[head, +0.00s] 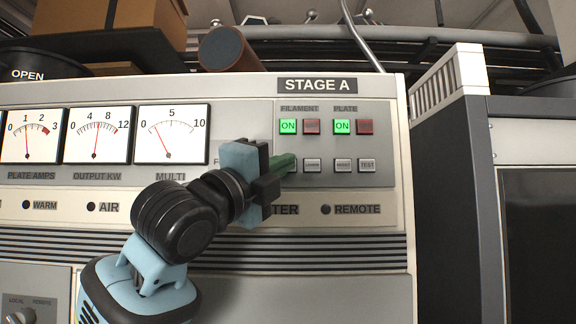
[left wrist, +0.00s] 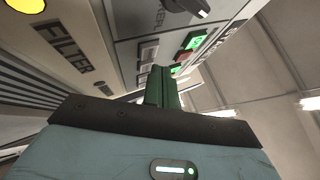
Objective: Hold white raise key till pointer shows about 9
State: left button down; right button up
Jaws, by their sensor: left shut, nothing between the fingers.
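The OUTPUT KW meter (head: 96,136) has its pointer between 4 and 8. The MULTI meter (head: 172,133) has its pointer low, between 0 and 5. My left gripper (head: 287,164) is shut and empty, its green fingertips at the left end of the row of white keys under STAGE A. They cover that end, so no raise key is readable. The LOWER key (head: 312,166) shows just right of the tips. In the left wrist view the shut green fingers (left wrist: 162,86) point at the panel; contact with a key cannot be made out. My right gripper is not in view.
Two green ON buttons, FILAMENT (head: 288,126) and PLATE (head: 342,126), are lit above the keys, each beside a dark red button. RESET (head: 343,166) and TEST (head: 367,166) keys lie to the right. A dark cabinet (head: 455,200) stands at the right.

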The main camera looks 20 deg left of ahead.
pick_arm(q)
jog(key=shift+w, duration=0.1)
dwell(0.7)
jog(key=shift+w+a, duration=0.15)
jog(key=shift+w, duration=0.15)
jog(key=shift+w+a, duration=0.1)
jog(key=shift+w, duration=0.3)
dwell(2.0)
jog(key=shift+s, duration=0.2)
dwell(2.2)
jog(key=shift+s+d, duration=0.2)
jog(key=shift+s, duration=0.4)
jog(key=s, duration=0.2)
jog(key=s+d, duration=0.1)
jog(key=s, duration=0.1)
jog(key=shift+s+d, duration=0.2)
jog(key=shift+s, duration=0.2)
dwell(0.5)
